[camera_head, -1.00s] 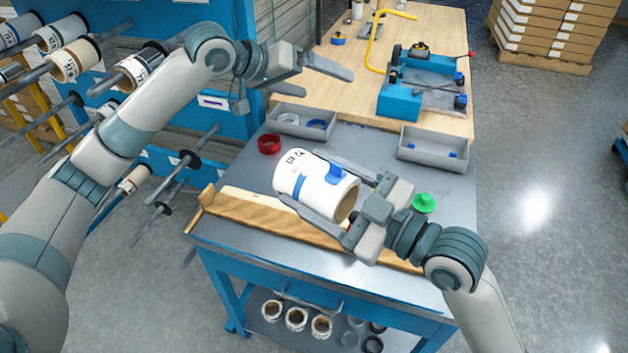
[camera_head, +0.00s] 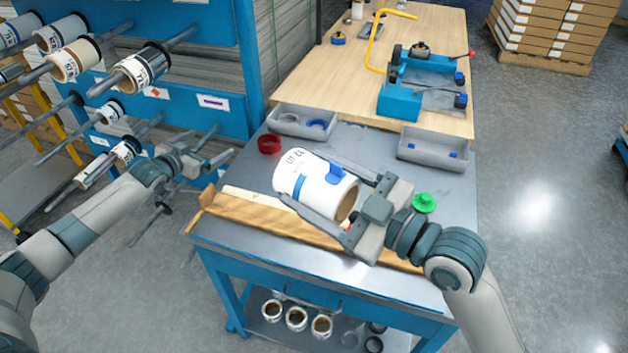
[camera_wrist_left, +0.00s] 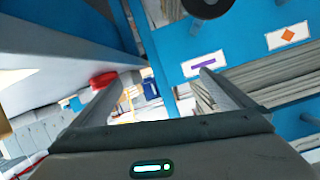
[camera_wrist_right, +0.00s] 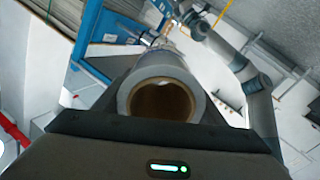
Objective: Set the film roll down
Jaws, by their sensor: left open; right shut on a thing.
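A white film roll (camera_head: 312,187) with blue bands and dark print is over the grey worktable (camera_head: 440,200) in the head view. My right gripper (camera_head: 325,192) is shut on it, with one finger along each side. In the right wrist view the roll (camera_wrist_right: 160,80) shows its brown core end between the fingers. From the head view I cannot tell whether the roll touches the tabletop. My left gripper (camera_head: 218,147) is open and empty, left of the table by the blue rack. The left wrist view shows its spread fingers (camera_wrist_left: 160,85).
A red ring (camera_head: 269,143), green knob (camera_head: 424,203) and two grey bins (camera_head: 300,121) (camera_head: 432,148) are on the table. The blue rack (camera_head: 200,60) with rolls on rods stands left.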

